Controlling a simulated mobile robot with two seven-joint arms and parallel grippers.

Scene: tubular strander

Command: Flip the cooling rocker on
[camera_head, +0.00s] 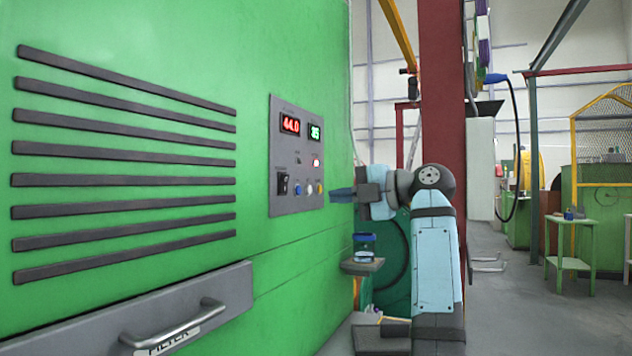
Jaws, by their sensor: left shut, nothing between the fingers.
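The grey control panel (296,208) is set in the green cabinet wall, left of my gripper. A black rocker switch (283,184) sits at its lower left; its label is too small to read, and I cannot tell which way it is tipped. Small blue, white and yellow buttons (309,189) are in the lower row. My left gripper (341,195) is shut and empty, its fingers pointing left toward the panel, to the right of the buttons. My right gripper is out of view.
A red display (290,124) reads 44.0 and a green display (314,132) reads about 35. Dark vent slats (125,155) and a grey drawer with a metal handle (175,333) lie left. A small shelf (362,266) holds a blue-lidded jar (364,246) below my gripper.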

